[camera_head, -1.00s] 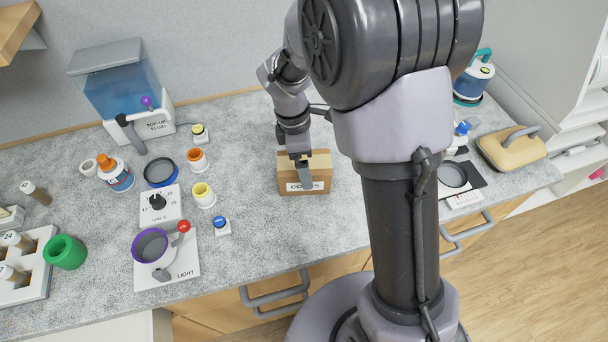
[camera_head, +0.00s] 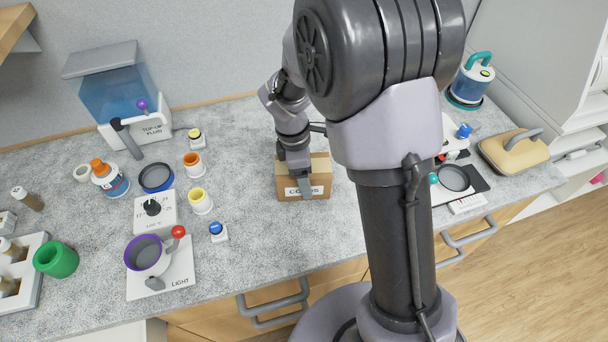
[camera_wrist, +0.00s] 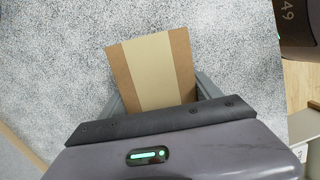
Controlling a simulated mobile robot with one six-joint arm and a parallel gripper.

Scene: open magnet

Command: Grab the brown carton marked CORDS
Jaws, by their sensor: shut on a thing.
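The brown carton marked CORDS (camera_head: 319,180) stands on the grey speckled counter, its white label facing the front edge. My gripper (camera_head: 304,186) is over it from above, one finger down against the labelled face and covering part of the lettering. In the wrist view the carton's top (camera_wrist: 152,70), with a pale tape strip, lies between the two fingers of my gripper (camera_wrist: 158,98). The gripper is shut on the carton. I cannot tell whether the carton is clear of the counter.
Left of the carton stand a blue button (camera_head: 217,231), a yellow-rimmed cup (camera_head: 200,201) and an orange-rimmed cup (camera_head: 194,165). A tan case (camera_head: 514,151) lies at the right. The counter (camera_head: 255,215) around the carton is mostly bare.

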